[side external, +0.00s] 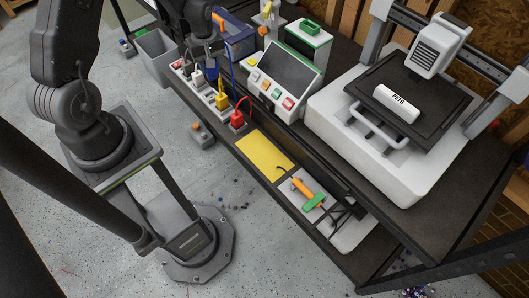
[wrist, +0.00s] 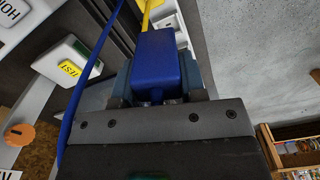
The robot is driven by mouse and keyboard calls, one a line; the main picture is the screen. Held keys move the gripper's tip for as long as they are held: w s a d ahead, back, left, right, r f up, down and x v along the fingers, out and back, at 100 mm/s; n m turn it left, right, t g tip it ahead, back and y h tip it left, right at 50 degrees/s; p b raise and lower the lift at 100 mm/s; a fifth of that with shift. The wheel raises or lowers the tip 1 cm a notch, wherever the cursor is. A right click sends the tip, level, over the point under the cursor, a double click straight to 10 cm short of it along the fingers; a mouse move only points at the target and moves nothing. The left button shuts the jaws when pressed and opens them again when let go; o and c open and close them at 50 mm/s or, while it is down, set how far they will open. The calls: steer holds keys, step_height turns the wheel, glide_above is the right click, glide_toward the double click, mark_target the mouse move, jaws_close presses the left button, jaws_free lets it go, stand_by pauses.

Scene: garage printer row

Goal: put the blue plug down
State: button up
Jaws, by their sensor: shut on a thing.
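The blue plug (wrist: 156,62) is held between the jaws of my gripper (wrist: 158,98) in the wrist view, with its blue cable (wrist: 88,85) curving down the left side. In the side external view my gripper (side external: 205,73) is above the white power strip (side external: 203,88), and the blue plug (side external: 211,73) is small and partly hidden there. A yellow plug (side external: 222,100) and a red plug (side external: 237,119) stand on the strip to the right of my gripper. I cannot tell whether the blue plug touches the strip.
A control panel with coloured buttons (side external: 285,78) stands close behind the strip. A yellow mat (side external: 264,154) lies bare on the shelf in front. An orange and green tool (side external: 311,196) lies farther right. A printer (side external: 340,125) stands at the right; a grey bin (side external: 156,52) is at the left.

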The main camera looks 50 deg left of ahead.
steer(key=s+d+m, duration=0.3)
steer(key=d+m, duration=0.3)
steer(key=d, duration=0.5)
steer(key=w+d+f, duration=0.1)
steer(key=d+f, duration=0.2)
steer(key=f, duration=0.1)
steer(key=w+d+f, duration=0.1)
steer(key=d+f, duration=0.3)
steer(key=w+d+f, duration=0.2)
steer(key=d+f, duration=0.1)
steer(key=f, duration=0.1)
steer(key=shift+d, duration=0.25)
steer(key=shift+f, duration=2)
steer(key=shift+f, duration=0.15)
steer(key=o, duration=0.9)
